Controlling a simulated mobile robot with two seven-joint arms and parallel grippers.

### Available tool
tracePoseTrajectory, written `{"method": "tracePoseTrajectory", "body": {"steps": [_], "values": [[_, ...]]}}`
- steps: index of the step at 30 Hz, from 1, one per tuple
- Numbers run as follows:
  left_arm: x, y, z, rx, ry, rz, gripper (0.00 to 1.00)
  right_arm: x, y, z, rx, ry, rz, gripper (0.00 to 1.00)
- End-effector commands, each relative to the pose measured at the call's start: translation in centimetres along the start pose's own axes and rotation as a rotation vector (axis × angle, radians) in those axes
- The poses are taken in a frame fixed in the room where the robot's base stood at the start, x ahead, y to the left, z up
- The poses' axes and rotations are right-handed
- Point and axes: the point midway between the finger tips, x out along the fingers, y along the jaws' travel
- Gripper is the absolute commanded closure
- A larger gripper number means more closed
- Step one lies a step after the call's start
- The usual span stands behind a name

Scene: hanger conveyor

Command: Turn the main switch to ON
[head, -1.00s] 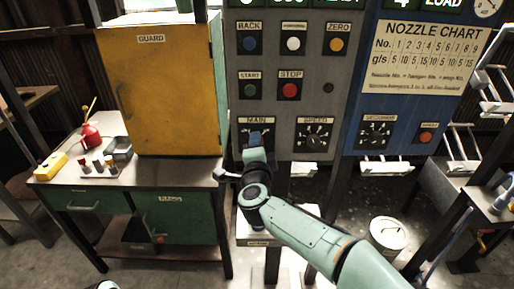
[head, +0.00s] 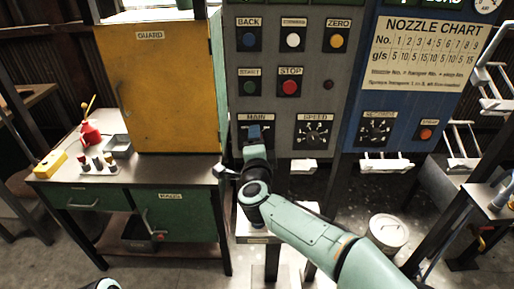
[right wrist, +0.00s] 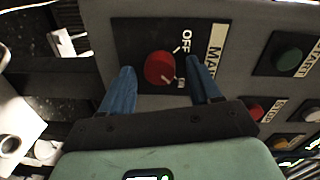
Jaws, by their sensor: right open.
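The main switch is a red round knob (right wrist: 160,68) on a black plate below the MAIN label (right wrist: 215,45), seen in the right wrist view. A pale mark shows on its lower-right edge, close to a small label that is hard to read; the OFF label (right wrist: 186,40) is at upper right. My right gripper (right wrist: 161,65) is open, its two blue fingers on either side of the knob with gaps visible. In the head view my right gripper (head: 254,134) is in front of the MAIN plate and hides the knob.
The grey panel has a SPEED dial (head: 314,131) right of MAIN, and START (head: 249,88) and STOP (head: 289,87) buttons above. A yellow guard cabinet (head: 165,90) stands left on a bench. A white bucket (head: 388,233) is on the floor.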

Motion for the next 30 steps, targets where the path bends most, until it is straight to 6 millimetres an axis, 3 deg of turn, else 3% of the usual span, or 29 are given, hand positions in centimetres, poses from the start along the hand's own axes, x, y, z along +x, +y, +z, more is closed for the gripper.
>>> {"method": "tracePoseTrajectory", "body": {"steps": [5, 19, 24, 30], "values": [[0.2, -0.1, -0.2, -0.001, 0.006, 0.000, 0.57, -1.7, -0.1, 0.0, -0.001, -0.003, -0.001, 0.37], [0.4, -0.1, -0.7, -0.002, 0.020, -0.001, 0.57, -11.3, -0.1, 0.0, 0.000, -0.002, -0.002, 0.37], [0.3, -0.1, -0.6, -0.001, 0.017, -0.001, 0.57, -13.0, -0.1, 0.0, 0.002, -0.001, -0.001, 0.37], [0.3, -0.1, -0.6, -0.001, 0.015, -0.001, 0.57, -13.4, 0.0, 0.0, 0.001, 0.000, 0.000, 0.37]]}}
